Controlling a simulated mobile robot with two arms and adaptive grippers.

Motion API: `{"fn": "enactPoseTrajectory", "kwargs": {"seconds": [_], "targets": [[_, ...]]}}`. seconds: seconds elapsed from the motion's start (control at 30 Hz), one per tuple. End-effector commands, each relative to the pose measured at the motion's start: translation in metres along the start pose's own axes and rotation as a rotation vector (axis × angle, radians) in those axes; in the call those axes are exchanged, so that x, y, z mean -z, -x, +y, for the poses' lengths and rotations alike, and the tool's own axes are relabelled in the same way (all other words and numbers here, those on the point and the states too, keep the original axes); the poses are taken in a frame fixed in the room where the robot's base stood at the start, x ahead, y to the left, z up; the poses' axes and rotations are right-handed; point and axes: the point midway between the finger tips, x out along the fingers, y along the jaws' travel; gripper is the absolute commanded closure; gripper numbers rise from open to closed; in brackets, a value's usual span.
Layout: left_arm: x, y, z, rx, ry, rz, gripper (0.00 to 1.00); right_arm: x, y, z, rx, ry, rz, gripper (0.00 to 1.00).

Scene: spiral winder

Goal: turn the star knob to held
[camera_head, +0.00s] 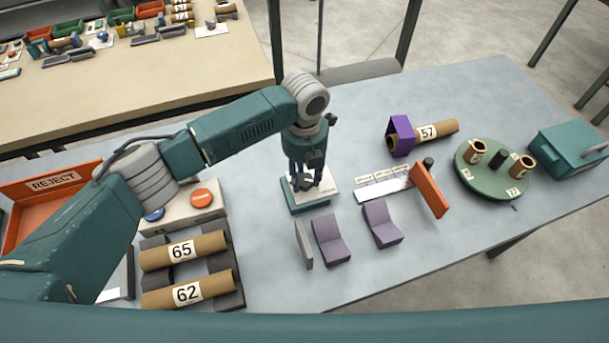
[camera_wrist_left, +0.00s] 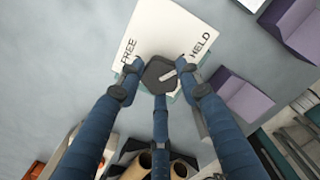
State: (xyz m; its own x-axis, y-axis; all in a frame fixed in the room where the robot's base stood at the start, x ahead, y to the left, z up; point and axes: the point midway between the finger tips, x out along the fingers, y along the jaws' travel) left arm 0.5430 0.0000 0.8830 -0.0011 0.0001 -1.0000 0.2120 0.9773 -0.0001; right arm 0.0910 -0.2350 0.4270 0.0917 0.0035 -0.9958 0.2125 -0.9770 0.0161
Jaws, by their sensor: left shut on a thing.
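The dark grey star knob (camera_wrist_left: 160,74) sits on a white plate (camera_wrist_left: 163,28) marked FREE on the left and HELD on the right in the left wrist view. A pale pointer mark on the knob's right side points toward the HELD side; whether it lines up exactly I cannot tell. In the head view the plate tops a green block (camera_head: 308,203) on the table. My left gripper (camera_head: 304,178) reaches down over it. Its blue fingers (camera_wrist_left: 162,86) are shut around the knob, hiding part of its rim. My right gripper is not in view.
Purple angled rests (camera_head: 330,240) and a thin grey plate (camera_head: 303,243) stand in front of the block. Tubes 65 (camera_head: 210,246) and 62 (camera_head: 215,286) lie on a rack at left. An orange flap (camera_head: 430,190) and a green turntable (camera_head: 487,183) stand at right.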

Motion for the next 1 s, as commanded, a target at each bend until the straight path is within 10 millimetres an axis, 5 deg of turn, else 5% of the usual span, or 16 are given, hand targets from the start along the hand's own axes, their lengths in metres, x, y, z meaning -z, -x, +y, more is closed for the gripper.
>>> {"fn": "enactPoseTrajectory", "kwargs": {"seconds": [0.43,0.47,0.57,1.0], "targets": [[-0.002,0.003,-0.001,0.002,-0.013,-0.007,0.91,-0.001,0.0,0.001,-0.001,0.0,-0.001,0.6],[-0.002,0.003,-0.001,0.002,-0.013,-0.007,0.63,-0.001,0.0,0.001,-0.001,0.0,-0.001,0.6],[-0.002,0.002,-0.001,0.001,-0.013,-0.006,0.46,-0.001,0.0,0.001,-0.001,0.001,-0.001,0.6],[-0.002,0.016,-0.001,0.002,-0.012,-0.005,0.46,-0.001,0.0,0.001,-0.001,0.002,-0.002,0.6]]}}
